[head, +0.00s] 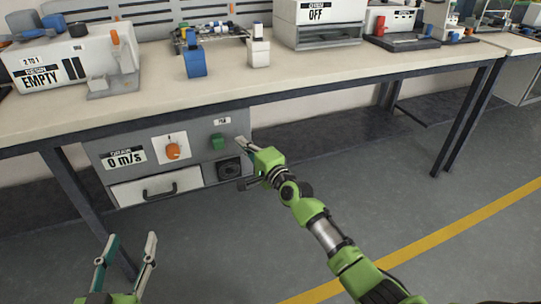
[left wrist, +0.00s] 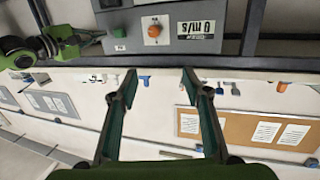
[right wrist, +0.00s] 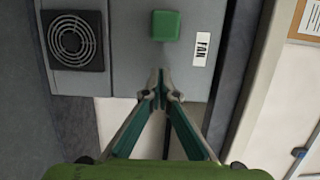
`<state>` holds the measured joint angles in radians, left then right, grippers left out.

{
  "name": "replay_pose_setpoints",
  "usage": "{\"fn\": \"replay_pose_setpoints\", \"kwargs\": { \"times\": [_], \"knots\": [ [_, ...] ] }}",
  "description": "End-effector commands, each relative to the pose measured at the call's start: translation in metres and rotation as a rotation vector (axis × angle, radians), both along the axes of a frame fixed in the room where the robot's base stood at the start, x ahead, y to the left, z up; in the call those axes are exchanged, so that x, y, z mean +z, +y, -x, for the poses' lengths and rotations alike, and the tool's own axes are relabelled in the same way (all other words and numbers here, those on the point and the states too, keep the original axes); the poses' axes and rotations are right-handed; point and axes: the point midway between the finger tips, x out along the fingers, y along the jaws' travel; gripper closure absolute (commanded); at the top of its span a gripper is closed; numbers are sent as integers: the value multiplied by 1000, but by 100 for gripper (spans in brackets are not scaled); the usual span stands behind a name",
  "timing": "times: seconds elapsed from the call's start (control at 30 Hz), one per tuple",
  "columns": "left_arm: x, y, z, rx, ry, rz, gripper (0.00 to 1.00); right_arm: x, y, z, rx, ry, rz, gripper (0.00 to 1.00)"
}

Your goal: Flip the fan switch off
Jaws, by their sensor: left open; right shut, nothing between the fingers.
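The fan switch is a green square rocker (head: 218,141) on the grey control panel (head: 200,130) under the bench. A FAN label (right wrist: 201,48) sits beside it in the right wrist view, where the switch (right wrist: 166,25) is at the top. My right gripper (head: 240,143) is shut and empty, its fingertips close to the switch; they (right wrist: 160,76) point toward it and appear just apart from it. My left gripper (head: 127,240) is open and empty, low at the left. The left wrist view shows the switch (left wrist: 119,33) upside down.
The panel also has an orange knob (head: 173,151), a display reading 0 m/s (head: 124,158), a round vent (head: 230,169) and a drawer (head: 158,187). The bench (head: 250,88) overhangs it and carries machines and small parts. The grey floor at right is clear.

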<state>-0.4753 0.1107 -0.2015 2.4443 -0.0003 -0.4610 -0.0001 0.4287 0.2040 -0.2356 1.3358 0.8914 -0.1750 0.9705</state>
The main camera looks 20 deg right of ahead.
Motion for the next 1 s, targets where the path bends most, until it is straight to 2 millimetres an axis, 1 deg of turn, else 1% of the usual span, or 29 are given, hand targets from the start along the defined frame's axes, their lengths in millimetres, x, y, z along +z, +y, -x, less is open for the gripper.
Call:
{"fn": "replay_pose_setpoints", "kwargs": {
  "times": [0.07, 0.1, 0.37, 0.47, 0.6, 0.7, 0.83, 1.0],
  "knots": [
    [-3, 0, 1, 1, 21, -3, 56, 0, -1, 3, 0, 1, -1, 100],
    [-12, 2, 3, 3, 59, -14, 56, 0, -2, 6, -1, 0, 0, 100],
    [-48, 11, 15, 15, 230, -57, 56, 1, -9, 25, -2, 1, 1, 100],
    [-66, 15, 24, 21, 319, -78, 56, 1, -12, 37, -3, 1, 1, 100],
    [-92, 24, 42, 31, 458, -110, 56, 1, -18, 56, -3, 1, 1, 100],
    [-108, 30, 55, 37, 546, -131, 56, 1, -22, 70, -3, 2, 2, 100],
    [-122, 35, 70, 44, 633, -150, 56, 0, -26, 85, -3, 0, 2, 100],
    [-132, 39, 82, 47, 693, -163, 56, 0, -29, 94, -3, 0, 1, 100]
  ]
}}
